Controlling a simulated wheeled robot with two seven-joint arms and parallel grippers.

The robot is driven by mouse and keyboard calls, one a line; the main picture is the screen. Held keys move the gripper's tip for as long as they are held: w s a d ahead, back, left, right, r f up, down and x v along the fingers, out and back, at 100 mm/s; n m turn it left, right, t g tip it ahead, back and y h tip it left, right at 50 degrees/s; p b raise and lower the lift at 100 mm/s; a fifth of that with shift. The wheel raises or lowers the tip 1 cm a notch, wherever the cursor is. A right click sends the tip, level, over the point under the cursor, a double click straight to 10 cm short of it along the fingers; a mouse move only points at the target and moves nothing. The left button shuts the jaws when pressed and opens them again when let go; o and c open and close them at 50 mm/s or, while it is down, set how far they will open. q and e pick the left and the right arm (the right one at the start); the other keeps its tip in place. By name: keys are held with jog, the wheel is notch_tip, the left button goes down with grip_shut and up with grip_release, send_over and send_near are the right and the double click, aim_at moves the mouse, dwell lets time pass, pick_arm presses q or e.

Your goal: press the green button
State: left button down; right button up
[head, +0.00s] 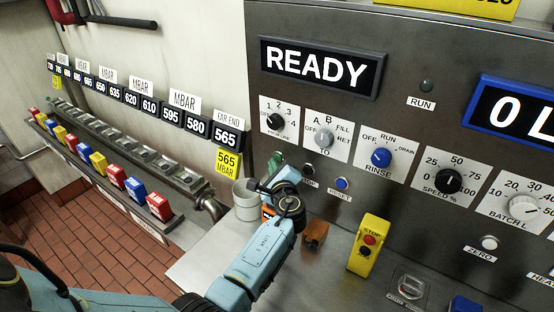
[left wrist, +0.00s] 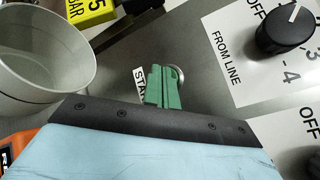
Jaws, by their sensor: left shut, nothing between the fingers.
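My left gripper (head: 275,161) is at the grey panel's lower left corner in the head view, with its green fingers shut and nothing between them. In the left wrist view the shut green fingers (left wrist: 163,88) point at a round button with a silver rim (left wrist: 179,74), beside a label that reads "STA". The fingers cover most of this button, so its face colour is hidden. I cannot tell whether the fingertips touch it. My right gripper is not in view.
A pale cup (head: 246,203) stands left of my gripper; it also shows in the left wrist view (left wrist: 40,65). A blue reset button (head: 342,183) is to the right. A yellow stop box (head: 370,245) and an orange object (head: 315,234) stand on the steel counter (head: 215,262).

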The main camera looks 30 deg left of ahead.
pick_arm(q)
jog(key=shift+w+b, duration=0.35)
jog(key=shift+w, duration=0.1)
dwell(0.3)
jog(key=shift+s, duration=0.15)
jog(key=shift+s+p, duration=0.6)
jog(key=shift+s, duration=0.1)
jog(key=s+p, duration=0.2)
jog(key=s, duration=0.3)
jog(key=shift+a+p, duration=0.2)
jog(key=shift+p, duration=0.1)
dwell(1.4)
